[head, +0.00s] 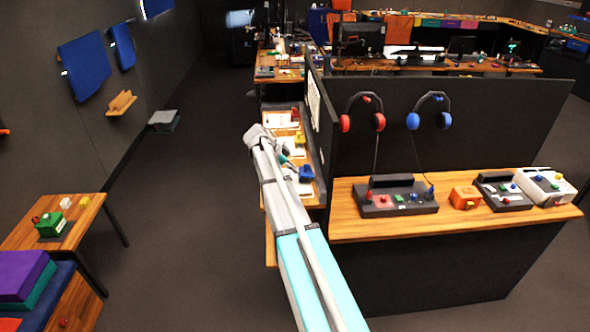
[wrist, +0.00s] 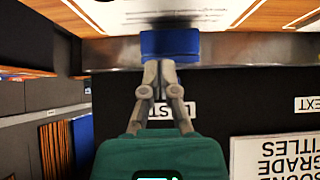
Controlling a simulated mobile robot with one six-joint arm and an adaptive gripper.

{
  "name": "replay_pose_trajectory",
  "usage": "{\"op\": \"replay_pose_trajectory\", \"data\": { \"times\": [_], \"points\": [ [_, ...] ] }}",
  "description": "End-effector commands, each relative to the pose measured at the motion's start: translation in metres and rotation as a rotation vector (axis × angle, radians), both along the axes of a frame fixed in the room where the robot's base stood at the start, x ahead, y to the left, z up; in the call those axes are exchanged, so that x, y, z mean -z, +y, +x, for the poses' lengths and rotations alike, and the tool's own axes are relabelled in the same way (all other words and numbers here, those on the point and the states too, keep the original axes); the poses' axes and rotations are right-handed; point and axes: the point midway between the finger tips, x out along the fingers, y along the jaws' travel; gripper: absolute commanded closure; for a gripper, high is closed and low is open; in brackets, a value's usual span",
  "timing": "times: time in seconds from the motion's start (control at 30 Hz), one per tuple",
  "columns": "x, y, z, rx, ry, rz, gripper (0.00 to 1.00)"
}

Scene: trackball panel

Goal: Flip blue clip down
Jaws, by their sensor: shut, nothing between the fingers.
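The blue clip (wrist: 170,43) shows at the upper middle of the wrist view, on a grey metal strip (wrist: 240,50) along the edge of a wooden board. My gripper (wrist: 160,66) is shut with nothing between its fingers. Its fingertips are right at the clip's lower edge in the picture; I cannot tell whether they touch it. In the head view my arm reaches to the desk by the dark partition, and its end is too small there to show the fingers clearly.
White papers (wrist: 120,14) lie on the wooden board. Printed labels and a white text sheet (wrist: 275,157) are on the dark surface beyond. In the head view a side desk (head: 470,220) holds button boxes, with red headphones (head: 346,123) and blue headphones (head: 412,121) above.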

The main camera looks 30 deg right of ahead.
Motion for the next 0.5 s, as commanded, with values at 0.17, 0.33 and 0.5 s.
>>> {"op": "replay_pose_trajectory", "data": {
  "times": [0.17, 0.33, 0.5],
  "points": [
    [0.0000, 0.0000, -0.0001, 0.000, 0.000, 0.000, 1.00],
    [0.0001, 0.0002, 0.0000, 0.001, 0.001, 0.000, 1.00],
    [0.0011, 0.0052, 0.0020, 0.000, 0.000, 0.000, 1.00]
  ]
}}
